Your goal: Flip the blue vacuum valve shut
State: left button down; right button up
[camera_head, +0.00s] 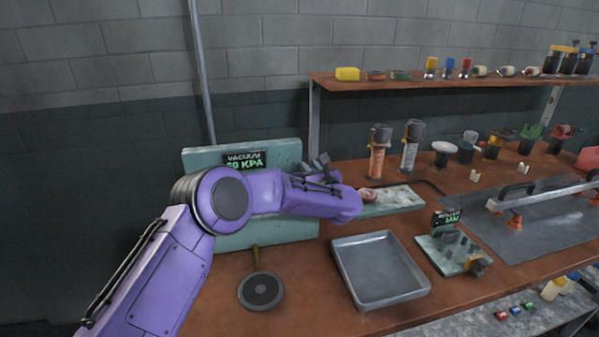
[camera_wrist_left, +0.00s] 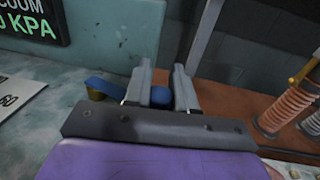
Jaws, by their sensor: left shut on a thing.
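The blue vacuum valve handle (camera_wrist_left: 103,86) is a flat blue lever with a brass-coloured part at its left end, at the teal vacuum panel (camera_wrist_left: 120,35). My left gripper (camera_wrist_left: 162,80) is shut on the lever's right end, and blue shows between the two fingers. In the head view my left gripper (camera_head: 319,164) is at the right edge of the vacuum panel (camera_head: 285,151), and my purple forearm hides the valve. The panel's display (camera_head: 244,161) reads a vacuum value in KPA. My right gripper is not in view.
A grey tray (camera_head: 381,291) and a round dark disc with a handle (camera_head: 260,291) are on the brown bench. Orange and clear coiled glass pieces (camera_head: 377,158) (camera_head: 409,155) stand right of the panel. A shelf (camera_head: 440,80) with small items runs along the wall.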

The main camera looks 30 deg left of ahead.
pick_arm(q)
jog(key=shift+r, duration=0.15)
jog(key=c, duration=1)
grip_release()
jog(key=shift+o, duration=0.2)
jog(key=shift+d, duration=0.15)
jog(key=b+v, duration=0.2)
jog(key=v, duration=0.8)
jog(key=shift+s+b, duration=0.2)
jog(key=shift+b, duration=0.2)
jog(key=shift+d, duration=0.15)
